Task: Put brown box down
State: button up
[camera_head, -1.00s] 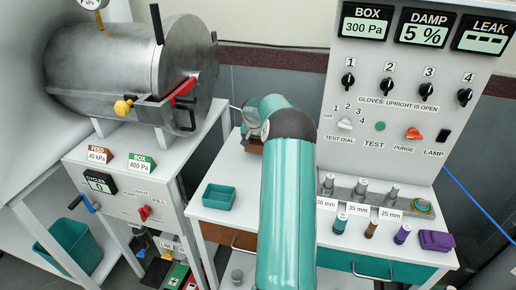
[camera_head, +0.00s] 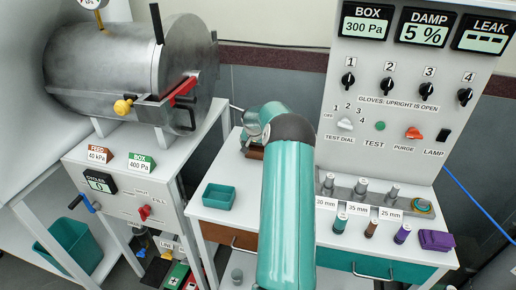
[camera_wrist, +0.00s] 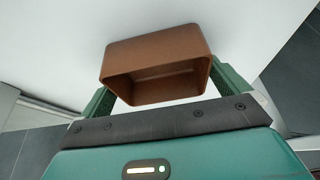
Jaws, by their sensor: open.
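The brown box (camera_wrist: 152,48) is an open, hollow rectangular box and sits between the two green fingers of my gripper (camera_wrist: 160,82) in the wrist view. The fingers stand apart on either side of it; the jaws are open. Whether a finger still touches the box is hard to tell. In the head view a small part of the brown box (camera_head: 256,153) shows at the back of the white table (camera_head: 222,222), mostly hidden by my arm.
A teal tray (camera_head: 219,196) stands on the table in front of the box. To the right are labelled metal posts, several small cylinders and a purple box (camera_head: 436,240). The control panel (camera_head: 400,130) rises behind. A steel chamber (camera_head: 125,75) stands at left.

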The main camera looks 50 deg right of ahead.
jog(key=v, duration=1.2)
jog(key=shift+r, duration=0.1)
